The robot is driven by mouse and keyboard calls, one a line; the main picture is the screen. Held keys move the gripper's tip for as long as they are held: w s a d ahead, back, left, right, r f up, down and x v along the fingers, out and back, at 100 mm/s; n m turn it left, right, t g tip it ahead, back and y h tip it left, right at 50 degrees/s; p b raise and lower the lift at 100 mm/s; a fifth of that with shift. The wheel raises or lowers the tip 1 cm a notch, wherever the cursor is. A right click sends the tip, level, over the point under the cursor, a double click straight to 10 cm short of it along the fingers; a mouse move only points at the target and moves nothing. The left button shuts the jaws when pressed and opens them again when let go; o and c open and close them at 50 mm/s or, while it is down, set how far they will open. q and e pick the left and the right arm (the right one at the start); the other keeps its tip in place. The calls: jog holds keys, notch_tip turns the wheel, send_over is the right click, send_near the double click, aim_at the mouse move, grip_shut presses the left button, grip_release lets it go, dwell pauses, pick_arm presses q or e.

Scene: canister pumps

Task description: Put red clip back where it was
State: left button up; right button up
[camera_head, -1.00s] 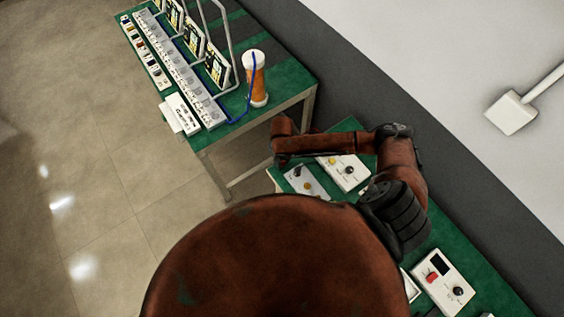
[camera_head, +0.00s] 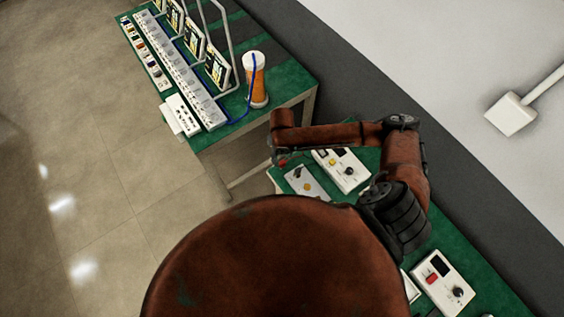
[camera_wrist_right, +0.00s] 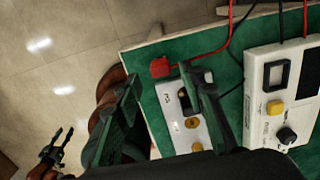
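A red clip (camera_wrist_right: 160,67) with a red lead lies at the edge of the green-topped table, beside a small white box (camera_wrist_right: 176,92). My right gripper (camera_wrist_right: 160,76) is open in the wrist view. Its two dark fingers are apart and the clip shows between and just beyond their tips, not visibly gripped. In the head view my right gripper (camera_head: 279,156) is small and partly hidden at the end of the arm, over the table's left corner. My left gripper (camera_wrist_right: 56,140) shows at the lower left of the wrist view, its fingers apart, over the floor.
A larger white box (camera_wrist_right: 285,92) with a yellow button and black knob stands right of the small box. Red and black leads run near it. A separate table (camera_head: 282,88) holds a row of pumps and an orange canister (camera_head: 257,84). Another white device (camera_head: 444,283) stands lower right.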

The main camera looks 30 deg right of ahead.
aim_at(282, 162)
notch_tip(282, 162, up, 7)
jog(key=shift+f, duration=0.2)
dwell(0.3)
notch_tip(282, 162, down, 12)
jog(key=shift+s+f, duration=0.1)
notch_tip(282, 162, up, 2)
jog(key=shift+r, duration=0.1)
jog(key=shift+s+a+r, duration=0.1)
jog(key=shift+s+r, duration=0.05)
jog(key=shift+r, duration=0.6)
jog(key=shift+f, duration=0.1)
